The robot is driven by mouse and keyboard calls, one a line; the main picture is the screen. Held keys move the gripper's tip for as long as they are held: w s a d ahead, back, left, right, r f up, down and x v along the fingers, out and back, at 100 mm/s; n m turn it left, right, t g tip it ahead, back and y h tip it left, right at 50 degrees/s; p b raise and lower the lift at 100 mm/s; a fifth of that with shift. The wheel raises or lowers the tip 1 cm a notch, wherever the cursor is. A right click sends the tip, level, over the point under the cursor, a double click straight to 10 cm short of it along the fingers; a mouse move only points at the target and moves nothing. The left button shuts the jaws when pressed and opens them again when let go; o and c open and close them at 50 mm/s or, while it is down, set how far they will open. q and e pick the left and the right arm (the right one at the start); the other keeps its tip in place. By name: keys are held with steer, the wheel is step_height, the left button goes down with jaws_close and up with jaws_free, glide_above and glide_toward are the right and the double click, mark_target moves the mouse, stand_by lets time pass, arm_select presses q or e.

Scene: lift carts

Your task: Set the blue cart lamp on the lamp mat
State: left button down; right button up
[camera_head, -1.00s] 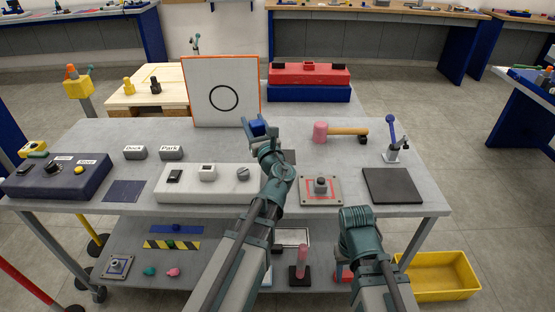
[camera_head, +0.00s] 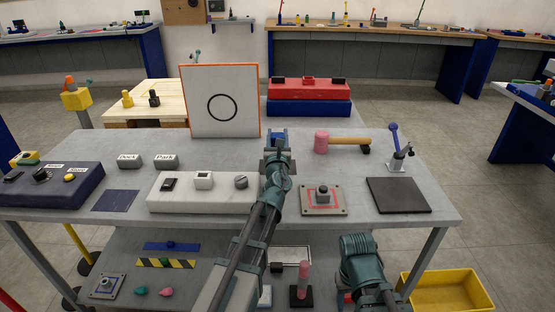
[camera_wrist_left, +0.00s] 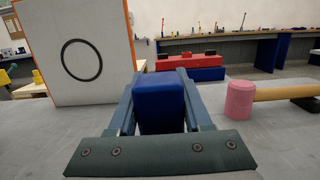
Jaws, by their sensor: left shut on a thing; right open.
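My left gripper (camera_head: 276,150) is shut on a blue block-like thing (camera_head: 278,137), which I take to be the blue cart lamp. The left wrist view shows its blue face (camera_wrist_left: 160,102) between both fingers; its lower part is hidden, so I cannot tell whether it touches the cart top. A dark blue flat square (camera_head: 116,201) lies at the left and a larger black pad (camera_head: 398,195) at the right; I cannot tell which is the lamp mat. Both are bare. My right gripper (camera_head: 362,258) is low at the cart's front edge, open and empty.
A white panel with a black ring (camera_head: 222,101) stands behind left of the held thing. A pink mallet (camera_head: 322,143), a blue-handled lever (camera_head: 395,150) and a knob plate (camera_head: 323,199) lie right. A white switch box (camera_head: 205,192) is front left.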

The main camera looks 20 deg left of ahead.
arm_select(q)
steer(key=shift+f+b, duration=2.1)
steer(key=shift+f, duration=0.5)
steer(key=shift+f, duration=0.1)
steer(key=shift+f, duration=0.15)
steer(key=shift+c, duration=1.7)
jaws_free()
steer(key=shift+r, duration=0.3)
steer(key=b+v, duration=0.1)
steer(key=v, duration=0.6)
steer(key=shift+s, duration=0.25)
